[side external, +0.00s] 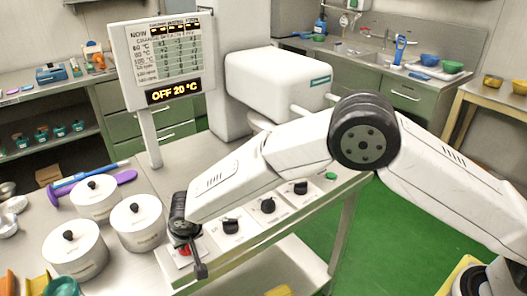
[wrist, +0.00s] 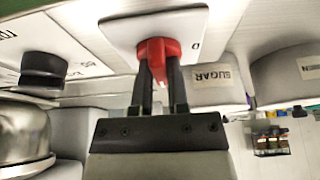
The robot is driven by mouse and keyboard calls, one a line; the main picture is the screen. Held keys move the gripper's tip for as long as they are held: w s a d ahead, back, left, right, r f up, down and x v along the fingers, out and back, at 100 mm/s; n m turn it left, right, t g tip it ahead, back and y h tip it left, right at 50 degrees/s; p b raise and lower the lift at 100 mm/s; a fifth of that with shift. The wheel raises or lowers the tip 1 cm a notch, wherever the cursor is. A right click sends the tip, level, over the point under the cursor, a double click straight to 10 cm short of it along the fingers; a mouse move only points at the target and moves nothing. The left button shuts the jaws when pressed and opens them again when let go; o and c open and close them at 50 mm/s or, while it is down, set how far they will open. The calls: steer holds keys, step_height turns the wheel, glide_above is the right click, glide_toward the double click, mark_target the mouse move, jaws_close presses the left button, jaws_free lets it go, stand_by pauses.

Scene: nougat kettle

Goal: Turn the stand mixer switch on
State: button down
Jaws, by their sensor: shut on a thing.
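The red switch (wrist: 157,48) sits on a white plate (wrist: 188,22) with a "0" mark visible on the right in the wrist view. My gripper (wrist: 161,72) is shut on it, with a dark finger on each side of the red knob. In the side view my gripper (side external: 190,252) reaches down to the front-left end of the control row, and a little red of the switch (side external: 184,249) shows beside the fingers. The white stand mixer (side external: 270,78) stands behind my arm. My arm hides part of its lower body and bowl area.
Several black knobs (side external: 268,205) and a green button (side external: 331,176) line the front edge right of my gripper. White lidded canisters (side external: 138,222) stand close on the left. A display (side external: 174,92) behind reads "OFF 20 °C". A metal bowl (wrist: 22,135) shows in the wrist view.

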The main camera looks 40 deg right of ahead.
steer(key=c, duration=0.6)
jaws_free()
steer(key=shift+r, duration=0.1)
steer(key=shift+v, duration=3.85)
steer(key=s+d+r+g, duration=0.1)
steer(key=s+d, duration=0.3)
steer(key=d, duration=0.5)
steer(key=s+d+r, duration=0.1)
steer(key=s+d, duration=0.2)
steer(key=d, duration=0.6)
steer(key=s+d+r+g, duration=0.15)
steer(key=s+d, duration=0.25)
steer(key=d, duration=0.4)
steer(key=shift+t, duration=0.25)
steer(key=s+d, duration=0.2)
steer(key=s, duration=0.1)
steer(key=s+d, duration=0.2)
steer(key=s, duration=0.1)
steer(key=s+d, duration=0.2)
steer(key=s, duration=0.1)
steer(key=shift+d+f, duration=0.25)
steer(key=shift+f, duration=0.1)
